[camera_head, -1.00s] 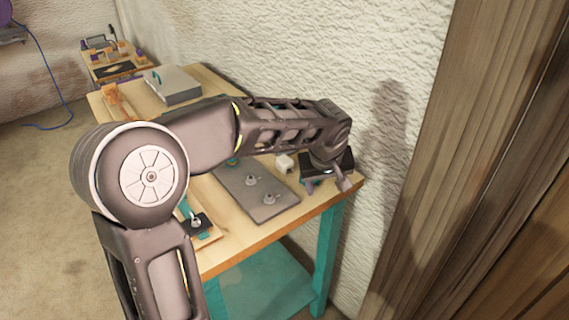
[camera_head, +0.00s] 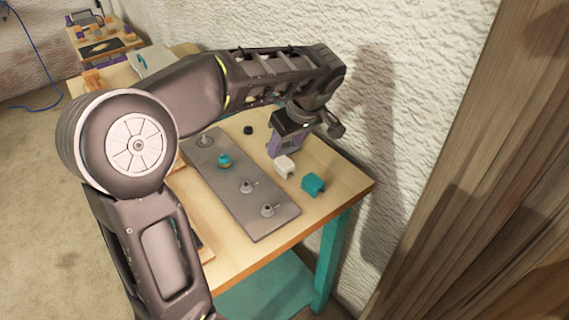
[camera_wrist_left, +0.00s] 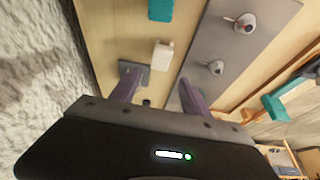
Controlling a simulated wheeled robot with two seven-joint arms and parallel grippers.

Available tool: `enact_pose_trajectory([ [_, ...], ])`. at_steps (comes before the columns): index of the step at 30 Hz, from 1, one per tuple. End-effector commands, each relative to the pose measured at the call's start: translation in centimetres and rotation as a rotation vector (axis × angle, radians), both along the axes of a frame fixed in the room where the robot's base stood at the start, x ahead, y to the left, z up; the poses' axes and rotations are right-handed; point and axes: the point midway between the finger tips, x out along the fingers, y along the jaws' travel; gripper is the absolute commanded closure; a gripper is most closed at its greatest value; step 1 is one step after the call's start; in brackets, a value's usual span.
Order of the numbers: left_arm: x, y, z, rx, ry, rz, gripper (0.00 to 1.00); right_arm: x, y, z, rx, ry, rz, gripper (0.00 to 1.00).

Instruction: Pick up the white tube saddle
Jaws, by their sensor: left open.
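The white tube saddle (camera_head: 285,166) is a small block on the wooden table, right of the grey board. It also shows in the left wrist view (camera_wrist_left: 162,55), ahead of and between the fingertips. My left gripper (camera_head: 284,149) is just behind it in the head view, apart from it, with purple fingers pointing down. In the left wrist view the left gripper (camera_wrist_left: 158,84) is open with nothing between its fingers. A dark grey piece (camera_wrist_left: 133,72) shows at the left fingertip; I cannot tell whether it touches. My right gripper is not in view.
A teal block (camera_head: 313,184) lies right of the white saddle, near the table edge. A small black cylinder (camera_head: 248,130) lies behind. The rough wall (camera_head: 400,120) is close on the right.

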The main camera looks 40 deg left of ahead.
Motion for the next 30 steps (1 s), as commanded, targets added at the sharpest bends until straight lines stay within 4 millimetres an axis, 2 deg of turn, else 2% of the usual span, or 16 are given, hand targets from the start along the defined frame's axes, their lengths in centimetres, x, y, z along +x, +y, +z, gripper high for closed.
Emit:
enact_pose_trajectory([
  [6, 0.2, 0.7, -2.0, 0.000, 0.003, -0.001, 0.45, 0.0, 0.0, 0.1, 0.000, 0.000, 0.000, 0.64],
  [17, 0.3, 0.9, -2.4, -0.001, 0.002, -0.001, 0.45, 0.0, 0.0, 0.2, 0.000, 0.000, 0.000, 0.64],
  [27, 0.9, 2.4, -6.4, -0.002, 0.004, -0.001, 0.45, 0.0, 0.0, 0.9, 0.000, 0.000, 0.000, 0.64],
  [30, 1.0, 2.6, -6.9, -0.001, 0.002, -0.001, 0.45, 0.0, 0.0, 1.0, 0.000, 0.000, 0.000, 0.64],
])
